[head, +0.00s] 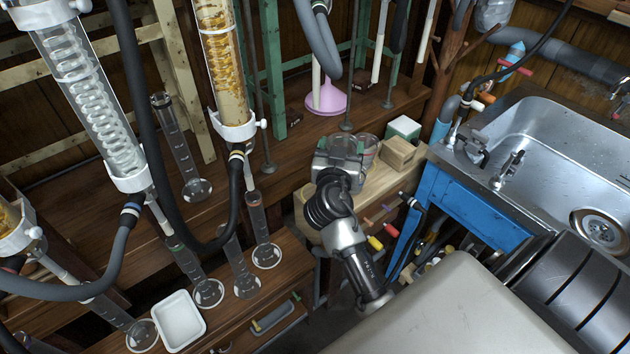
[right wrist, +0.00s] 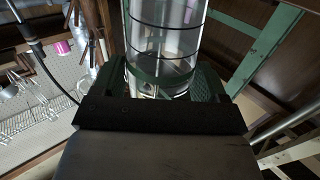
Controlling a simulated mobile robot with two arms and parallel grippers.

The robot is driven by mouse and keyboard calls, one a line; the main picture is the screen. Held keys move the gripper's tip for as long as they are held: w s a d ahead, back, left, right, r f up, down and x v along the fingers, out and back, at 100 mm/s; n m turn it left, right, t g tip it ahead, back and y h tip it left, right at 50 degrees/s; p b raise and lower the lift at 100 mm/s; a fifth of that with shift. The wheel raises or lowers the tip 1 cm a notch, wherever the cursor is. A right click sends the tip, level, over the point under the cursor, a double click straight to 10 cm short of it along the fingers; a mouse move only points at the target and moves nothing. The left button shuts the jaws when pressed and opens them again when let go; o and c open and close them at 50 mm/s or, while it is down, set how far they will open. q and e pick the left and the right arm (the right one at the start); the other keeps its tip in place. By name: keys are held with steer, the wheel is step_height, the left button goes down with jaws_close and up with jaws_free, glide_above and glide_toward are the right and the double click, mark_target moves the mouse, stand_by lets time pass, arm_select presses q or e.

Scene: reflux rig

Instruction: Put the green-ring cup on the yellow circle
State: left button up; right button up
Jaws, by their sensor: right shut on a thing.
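My right gripper (head: 343,150) is over the light wooden bench between the dark shelves and the sink. In the right wrist view its green fingers (right wrist: 165,85) are shut on a clear cylinder with thin dark lines and a green band low on its wall, the green-ring cup (right wrist: 165,42). The cup's lower end is hidden behind the gripper body. In the head view a clear glass shape (head: 369,147) shows at the gripper's right side, partly covered. My left gripper is not in view.
The steel sink (head: 540,125) is further right. Several glass cylinders and a white tray (head: 180,321) stand at the lower left. Hoses hang above them.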

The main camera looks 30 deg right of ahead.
steer(key=w+a+f, duration=0.1)
steer(key=f, duration=0.1)
steer(key=a+f+b, duration=0.1)
steer(key=a+f, duration=0.1)
steer(key=f, duration=0.1)
steer(key=w+a+f, duration=0.1)
steer(key=a+f, duration=0.1)
steer(key=shift+w+f+b, duration=0.15)
steer(key=shift+w+b, duration=0.15)
steer(key=shift+w, duration=0.05)
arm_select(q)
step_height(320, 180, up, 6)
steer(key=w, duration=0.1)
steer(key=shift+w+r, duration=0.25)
arm_select(e)
steer(key=shift+f, duration=0.1)
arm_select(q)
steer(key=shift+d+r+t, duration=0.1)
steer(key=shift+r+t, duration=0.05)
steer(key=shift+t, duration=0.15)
arm_select(e)
steer(key=shift+f, duration=0.1)
steer(key=o, duration=0.6)
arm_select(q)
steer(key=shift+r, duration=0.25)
